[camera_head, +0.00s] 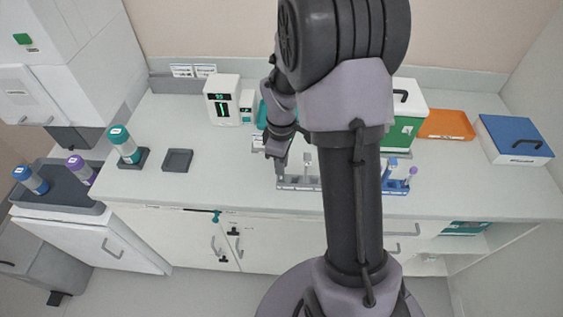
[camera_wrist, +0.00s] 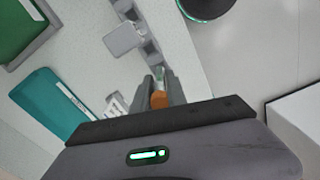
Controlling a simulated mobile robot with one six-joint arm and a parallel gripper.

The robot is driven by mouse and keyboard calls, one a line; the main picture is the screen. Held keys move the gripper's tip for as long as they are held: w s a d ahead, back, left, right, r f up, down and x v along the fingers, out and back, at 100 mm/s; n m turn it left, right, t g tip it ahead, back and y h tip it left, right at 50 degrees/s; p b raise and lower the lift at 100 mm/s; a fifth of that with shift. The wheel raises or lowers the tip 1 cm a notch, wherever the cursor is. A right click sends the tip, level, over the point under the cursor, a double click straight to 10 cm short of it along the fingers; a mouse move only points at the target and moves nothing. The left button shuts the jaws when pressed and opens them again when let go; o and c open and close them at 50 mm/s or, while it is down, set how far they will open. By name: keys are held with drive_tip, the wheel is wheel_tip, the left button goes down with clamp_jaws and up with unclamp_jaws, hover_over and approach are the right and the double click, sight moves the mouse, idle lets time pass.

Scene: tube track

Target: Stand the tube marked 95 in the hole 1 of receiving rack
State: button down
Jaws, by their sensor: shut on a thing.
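My gripper (camera_head: 281,170) is low over the bench, at the left part of a long rack. In the wrist view its two fingers (camera_wrist: 160,85) are closed on a slim tube with an orange end (camera_wrist: 158,99). No number can be read on the tube. In the wrist view a grey rack strip (camera_wrist: 151,50) lies just beyond the fingertips. Hole numbers are unreadable.
A white device with a dark display (camera_head: 222,98) stands at the back. A green-and-white box (camera_head: 405,115), an orange tray (camera_head: 445,124) and a blue-lidded box (camera_head: 515,138) are at the right.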

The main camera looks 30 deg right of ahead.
drive_tip(key=shift+f, duration=0.45)
drive_tip(key=shift+f+b, duration=0.1)
drive_tip(key=shift+b, duration=0.2)
drive_tip(key=shift+f+b, duration=0.4)
drive_tip(key=shift+f, duration=0.15)
drive_tip(key=c, duration=1.3)
unclamp_jaws()
drive_tip(key=shift+o, duration=0.2)
